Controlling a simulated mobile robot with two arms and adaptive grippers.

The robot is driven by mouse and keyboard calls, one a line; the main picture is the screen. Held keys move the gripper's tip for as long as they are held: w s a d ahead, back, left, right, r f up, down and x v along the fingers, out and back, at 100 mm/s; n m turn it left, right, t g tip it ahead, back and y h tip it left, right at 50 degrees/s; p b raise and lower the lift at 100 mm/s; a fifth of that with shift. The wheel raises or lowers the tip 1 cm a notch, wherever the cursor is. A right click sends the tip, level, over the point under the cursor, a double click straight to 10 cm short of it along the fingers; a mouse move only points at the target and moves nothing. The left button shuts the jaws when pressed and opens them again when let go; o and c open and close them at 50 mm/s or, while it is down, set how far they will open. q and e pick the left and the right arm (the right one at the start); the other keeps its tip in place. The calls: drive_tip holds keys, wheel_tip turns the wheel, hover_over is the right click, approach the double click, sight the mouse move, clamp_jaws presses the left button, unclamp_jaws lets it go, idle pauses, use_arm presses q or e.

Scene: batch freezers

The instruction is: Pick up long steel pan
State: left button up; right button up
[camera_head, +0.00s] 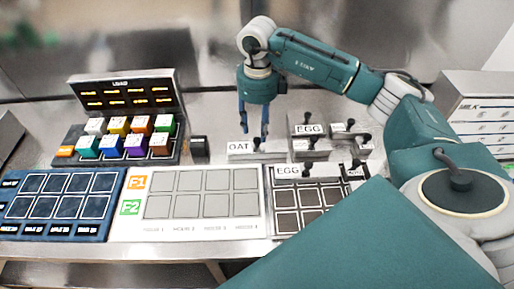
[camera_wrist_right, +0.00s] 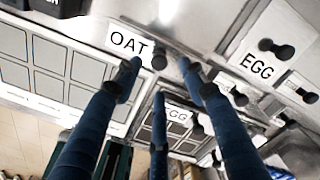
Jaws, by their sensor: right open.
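Several steel pans with black knobs stand at the back of the counter, right of centre. The pan labelled OAT (camera_head: 240,148) is the leftmost; pans labelled EGG (camera_head: 309,129) stand to its right. I cannot tell for sure which one is the long steel pan. My right gripper (camera_head: 254,128) hangs fingers-down just above the OAT pan, open and empty. In the right wrist view its blue fingers (camera_wrist_right: 160,72) are spread near the OAT label (camera_wrist_right: 130,42) and its knob. I cannot tell whether a fingertip touches the pan. My left gripper is not in view.
A rack of coloured cubes (camera_head: 128,139) with a lit panel stands at left. A blue grid board (camera_head: 60,196), a white grid board (camera_head: 190,205) and a dark grid tray (camera_head: 298,209) line the front. White drawers (camera_head: 480,110) stand at right.

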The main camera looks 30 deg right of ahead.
sight(257, 139)
wheel_tip(257, 139, down, 4)
drive_tip(key=shift+a+r+p, duration=0.1)
drive_tip(key=shift+r+p, duration=0.1)
drive_tip(key=shift+p, duration=0.7)
drive_tip(key=shift+w+f, duration=0.1)
drive_tip(key=shift+f, duration=0.55)
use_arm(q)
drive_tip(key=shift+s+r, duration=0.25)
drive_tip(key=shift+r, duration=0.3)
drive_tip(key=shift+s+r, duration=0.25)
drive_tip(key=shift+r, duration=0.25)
use_arm(e)
clamp_jaws()
